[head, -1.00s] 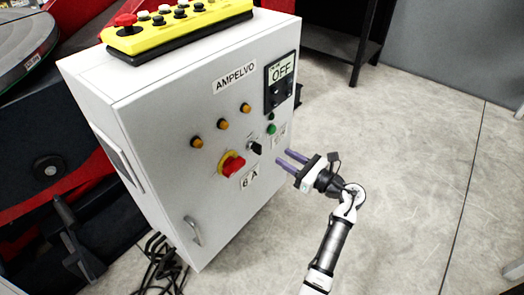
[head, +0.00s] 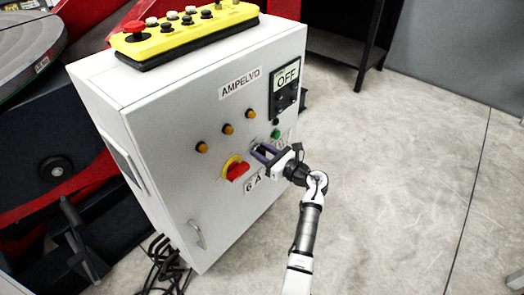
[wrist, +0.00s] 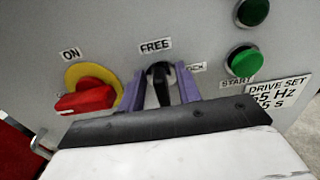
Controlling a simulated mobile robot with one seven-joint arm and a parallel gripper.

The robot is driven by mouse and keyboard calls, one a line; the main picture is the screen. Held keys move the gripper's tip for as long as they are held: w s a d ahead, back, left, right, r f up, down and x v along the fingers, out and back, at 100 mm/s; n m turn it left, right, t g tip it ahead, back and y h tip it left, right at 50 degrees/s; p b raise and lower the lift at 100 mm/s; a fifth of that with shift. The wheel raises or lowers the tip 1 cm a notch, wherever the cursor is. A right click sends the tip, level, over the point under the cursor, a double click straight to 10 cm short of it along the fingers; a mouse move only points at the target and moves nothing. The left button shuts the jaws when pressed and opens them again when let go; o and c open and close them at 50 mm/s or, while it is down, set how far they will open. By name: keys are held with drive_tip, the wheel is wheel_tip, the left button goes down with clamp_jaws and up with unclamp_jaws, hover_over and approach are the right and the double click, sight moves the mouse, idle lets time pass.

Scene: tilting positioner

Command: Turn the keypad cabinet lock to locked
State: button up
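The lock is a small black knob (wrist: 160,84) on the grey cabinet front (head: 178,185). In the wrist view its handle stands roughly upright, under a FREE label (wrist: 155,46). A second label (wrist: 195,67), reading LOCK but partly covered, is to its upper right. My gripper (head: 262,152) is at the panel, with its purple fingers pointing at it. In the wrist view the fingers of my gripper (wrist: 160,90) are apart, one on each side of the knob. They look open around it; contact is unclear. In the head view the gripper mostly hides the knob.
A red rotary switch on a yellow disc (wrist: 88,92) is close left of the fingers. Green buttons (wrist: 245,60) are at the right. A yellow control box (head: 185,30) lies on top.

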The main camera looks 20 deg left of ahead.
drive_tip(key=shift+a, duration=0.15)
drive_tip(key=shift+c, duration=0.2)
clamp_jaws()
